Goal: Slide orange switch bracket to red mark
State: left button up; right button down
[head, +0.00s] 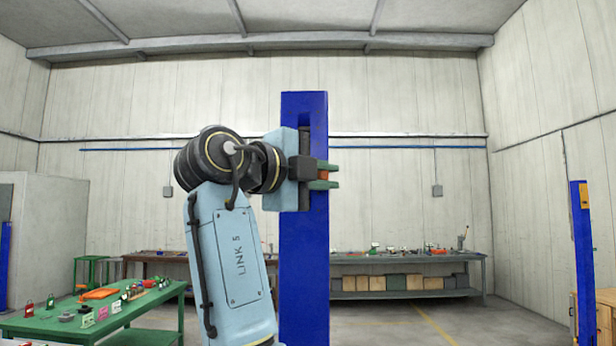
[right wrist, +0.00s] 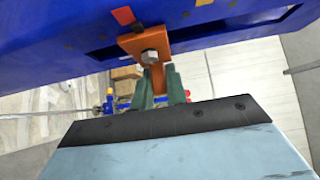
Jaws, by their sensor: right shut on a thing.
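The orange switch bracket (right wrist: 133,44) sits at the slot of the blue column (right wrist: 60,50) in the right wrist view, with a bolt head on its face. My right gripper (right wrist: 158,82) is shut on the bracket's lower tab, with one green finger on each side. In the head view my right gripper (head: 323,174) is at the column (head: 303,245), with a little orange of the bracket (head: 322,173) between its fingers. A red mark (right wrist: 122,15) lies on the column just above the bracket in the right wrist view, with a small gap between them. My left gripper is not in view.
A green table (head: 40,325) with small tools and parts stands at the lower left. A long workbench (head: 400,293) with boxes under it runs along the back wall. Another blue post (head: 584,260) stands at the right. The floor right of the column is clear.

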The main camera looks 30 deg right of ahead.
jog(key=shift+f, duration=0.25)
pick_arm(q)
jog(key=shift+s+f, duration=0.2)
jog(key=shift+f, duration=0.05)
pick_arm(e)
jog(key=c, duration=1.4)
grip_release()
jog(key=shift+a, duration=0.1)
pick_arm(q)
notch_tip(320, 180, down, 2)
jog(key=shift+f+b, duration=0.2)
jog(key=shift+b, duration=1)
pick_arm(e)
jog(key=s+a, duration=0.2)
jog(key=a, duration=1.1)
jog(key=shift+s, duration=0.1)
